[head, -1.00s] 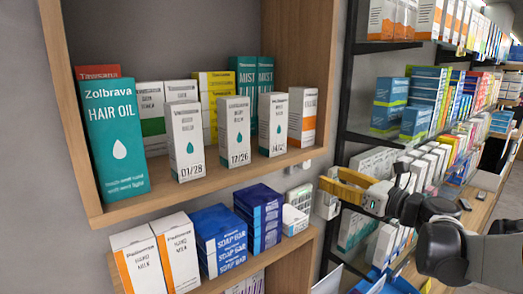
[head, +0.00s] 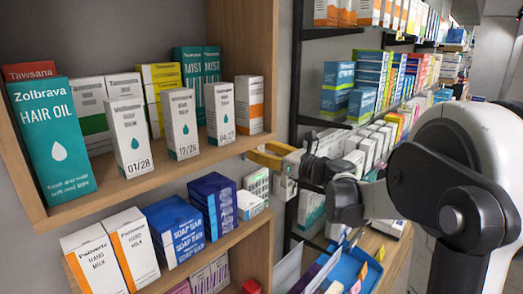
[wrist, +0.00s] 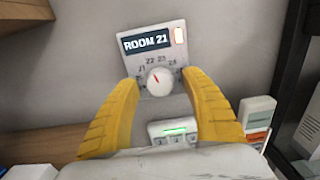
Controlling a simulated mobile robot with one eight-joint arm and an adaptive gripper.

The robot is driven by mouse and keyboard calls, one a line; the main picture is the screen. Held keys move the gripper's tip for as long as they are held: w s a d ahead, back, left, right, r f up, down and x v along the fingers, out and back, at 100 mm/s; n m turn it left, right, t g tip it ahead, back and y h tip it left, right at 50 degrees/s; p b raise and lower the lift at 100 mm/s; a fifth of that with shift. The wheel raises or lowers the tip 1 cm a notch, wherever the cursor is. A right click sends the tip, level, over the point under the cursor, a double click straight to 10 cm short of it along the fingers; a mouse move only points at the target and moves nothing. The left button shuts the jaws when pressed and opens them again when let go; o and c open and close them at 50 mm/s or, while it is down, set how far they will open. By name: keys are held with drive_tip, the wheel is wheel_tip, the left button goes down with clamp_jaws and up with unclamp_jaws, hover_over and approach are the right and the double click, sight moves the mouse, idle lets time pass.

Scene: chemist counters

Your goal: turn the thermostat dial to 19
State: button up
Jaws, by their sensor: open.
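In the wrist view, a pale thermostat (wrist: 143,48) is on the grey wall, its dark display reading "ROOM 21". Below is a round white dial (wrist: 160,81) with a red pointer mark tilted up and left. Some scale numbers show, 22 and 23 the clearest; others are too small or hidden. My gripper (wrist: 160,84) is open, its yellow fingers on either side of the dial. I cannot tell whether they touch it. In the head view my gripper (head: 269,154) reaches beside the wooden shelf's right edge; the thermostat cannot be made out there.
A small white device with a green light (wrist: 174,132) sits below the dial. The wooden shelf (head: 240,60) holding boxes is close on the left. A dark metal rack (head: 318,122) with many boxes is on the right. A blue bin (head: 350,268) is lower down.

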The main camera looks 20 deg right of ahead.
clamp_jaws()
